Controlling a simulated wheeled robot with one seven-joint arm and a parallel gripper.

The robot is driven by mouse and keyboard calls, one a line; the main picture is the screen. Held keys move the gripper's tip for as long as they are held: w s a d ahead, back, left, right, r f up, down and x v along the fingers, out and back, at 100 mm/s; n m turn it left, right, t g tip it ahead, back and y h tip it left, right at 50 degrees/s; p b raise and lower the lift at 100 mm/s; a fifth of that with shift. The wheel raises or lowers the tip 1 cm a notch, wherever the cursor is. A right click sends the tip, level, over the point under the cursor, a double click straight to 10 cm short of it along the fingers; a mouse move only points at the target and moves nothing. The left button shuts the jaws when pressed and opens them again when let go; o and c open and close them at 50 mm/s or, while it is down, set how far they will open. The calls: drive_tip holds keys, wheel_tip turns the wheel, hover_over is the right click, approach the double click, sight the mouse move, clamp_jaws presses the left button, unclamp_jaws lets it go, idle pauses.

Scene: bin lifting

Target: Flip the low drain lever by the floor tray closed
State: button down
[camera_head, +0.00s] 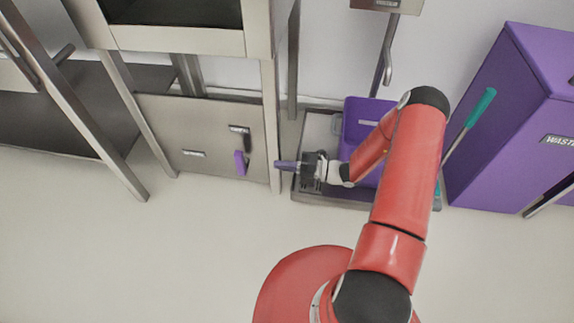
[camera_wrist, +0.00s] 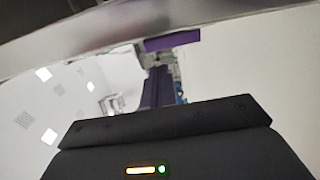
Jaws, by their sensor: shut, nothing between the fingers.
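The drain lever (camera_head: 240,163) has a purple handle. It sits low on the front of a grey metal panel (camera_head: 212,122), hanging roughly upright below a dark bracket. My gripper (camera_head: 277,165) is shut and empty, its fingers pointing left, just right of the panel's edge post and apart from the lever in the head view. In the wrist view my purple fingers (camera_wrist: 157,88) are together. A purple piece (camera_wrist: 172,41) shows just beyond them, probably the lever handle. The floor tray (camera_head: 420,203) is grey and lies under my gripper and forearm.
A purple bin (camera_head: 365,108) stands on the tray, partly hidden by my arm. A metal post (camera_head: 271,130) stands between my gripper and the lever. A large purple waste container (camera_head: 500,125) and a teal-handled tool (camera_head: 481,107) are at right. The floor in front is clear.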

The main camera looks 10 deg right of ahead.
sight(243, 159)
drive_tip(key=x, duration=0.9)
drive_tip(key=shift+w+a+b, duration=0.1)
drive_tip(key=shift+a+b, duration=0.15)
drive_tip(key=shift+b, duration=0.05)
drive_tip(key=shift+w+a+r+p, duration=0.2)
drive_tip(key=shift+a+r+p, duration=0.15)
drive_tip(key=shift+a+p, duration=0.2)
drive_tip(key=shift+d+f, duration=0.1)
drive_tip(key=shift+s+d, duration=0.25)
drive_tip(key=shift+d, duration=0.2)
drive_tip(key=r+p+v, duration=0.1)
drive_tip(key=r+v, duration=0.1)
drive_tip(key=v, duration=1)
drive_tip(key=shift+d+p, duration=0.35)
drive_tip(key=shift+d, duration=0.05)
